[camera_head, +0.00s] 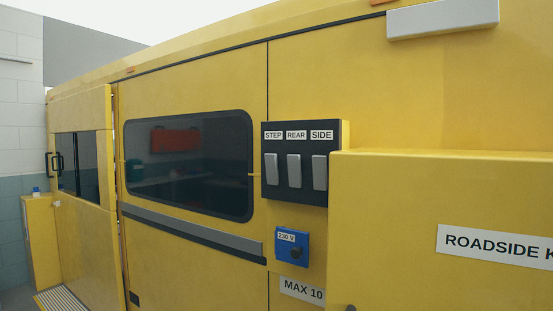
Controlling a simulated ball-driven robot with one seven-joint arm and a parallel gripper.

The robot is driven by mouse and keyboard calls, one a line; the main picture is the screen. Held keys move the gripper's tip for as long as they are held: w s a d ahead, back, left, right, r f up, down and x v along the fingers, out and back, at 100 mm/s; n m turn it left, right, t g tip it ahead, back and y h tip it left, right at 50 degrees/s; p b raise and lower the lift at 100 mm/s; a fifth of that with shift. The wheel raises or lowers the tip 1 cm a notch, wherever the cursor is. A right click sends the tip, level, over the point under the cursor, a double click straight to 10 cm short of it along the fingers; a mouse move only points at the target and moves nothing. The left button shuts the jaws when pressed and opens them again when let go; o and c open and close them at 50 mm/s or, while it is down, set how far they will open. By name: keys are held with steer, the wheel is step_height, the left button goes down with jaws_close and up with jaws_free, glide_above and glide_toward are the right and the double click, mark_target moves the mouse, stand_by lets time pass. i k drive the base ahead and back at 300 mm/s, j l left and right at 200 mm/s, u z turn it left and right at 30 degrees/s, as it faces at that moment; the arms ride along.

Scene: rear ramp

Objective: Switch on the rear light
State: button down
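A dark switch panel (297,161) is mounted on the yellow vehicle's side, near the middle of the view. It carries three light grey rocker switches under white labels. The STEP switch (271,169) is on the left, the REAR switch (294,171) in the middle, and the SIDE switch (320,172) on the right, beside the yellow box's edge. I cannot tell from their tilt which are on. A white bar-shaped fitting (442,18) sits high on the vehicle at top right; I cannot tell whether it is a light. My gripper is not in view.
A yellow box (445,190) labelled ROADSIDE juts out at right. A blue 230 V socket (292,247) is below the panel. A dark window (190,163) is left of it. An open door (85,190), a ribbed step (62,300) and a yellow cabinet (40,240) are at far left.

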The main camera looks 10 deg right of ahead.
mark_target(294, 161)
steer(key=i+j, duration=0.15)
steer(key=j, duration=0.15)
steer(key=i+j+z, duration=0.2)
steer(key=j, duration=0.4)
steer(key=i+j, duration=0.25)
steer(key=j+z, duration=0.05)
steer(key=j, duration=0.05)
